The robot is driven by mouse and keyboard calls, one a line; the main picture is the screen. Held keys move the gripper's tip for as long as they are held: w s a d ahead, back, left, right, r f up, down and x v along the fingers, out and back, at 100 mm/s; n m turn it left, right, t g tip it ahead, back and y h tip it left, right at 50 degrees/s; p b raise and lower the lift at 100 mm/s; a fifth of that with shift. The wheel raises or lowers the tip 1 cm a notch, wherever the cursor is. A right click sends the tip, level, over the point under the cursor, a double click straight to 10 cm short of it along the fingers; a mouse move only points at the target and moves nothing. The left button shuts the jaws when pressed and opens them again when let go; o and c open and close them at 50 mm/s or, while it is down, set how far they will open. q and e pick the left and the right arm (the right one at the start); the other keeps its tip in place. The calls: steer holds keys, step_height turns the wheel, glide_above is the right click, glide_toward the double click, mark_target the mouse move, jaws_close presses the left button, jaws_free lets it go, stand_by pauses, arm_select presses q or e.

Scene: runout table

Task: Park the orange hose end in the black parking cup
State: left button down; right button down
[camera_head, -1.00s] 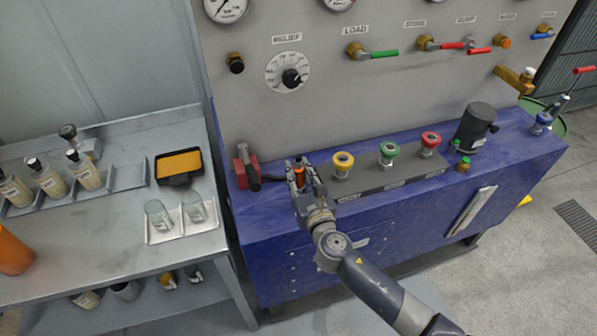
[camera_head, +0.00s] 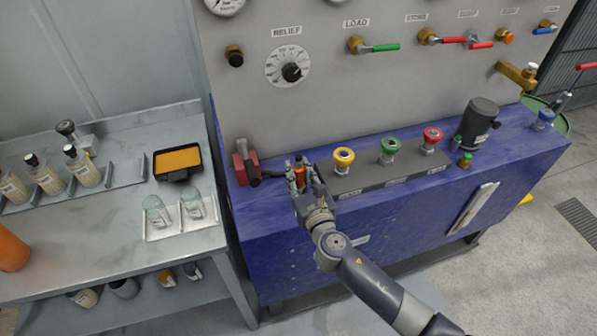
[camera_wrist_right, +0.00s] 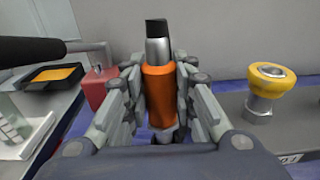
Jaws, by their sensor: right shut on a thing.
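The orange hose end (camera_head: 299,176) stands upright in my right gripper (camera_head: 302,179), over the front left of the blue bench. In the right wrist view the orange hose end (camera_wrist_right: 158,92) has a silver collar and a dark tip pointing up. The fingers of my right gripper (camera_wrist_right: 160,100) are closed around its orange body from both sides. Its lower end is partly hidden by the gripper. I cannot pick out the black parking cup with certainty. My left gripper is not in view.
A red block (camera_head: 245,165) with a black handle stands left of the gripper. A yellow-capped fitting (camera_head: 343,157) stands close on the right, then a green (camera_head: 389,148) and a red one (camera_head: 432,137). The grey panel (camera_head: 390,100) rises behind. A steel side table (camera_head: 110,250) is at left.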

mark_target(300, 185)
steer(key=shift+f+b, duration=1.3)
steer(key=shift+f, duration=0.2)
steer(key=c, duration=1.3)
jaws_free()
steer(key=shift+o, duration=0.3)
steer(key=v, duration=1.2)
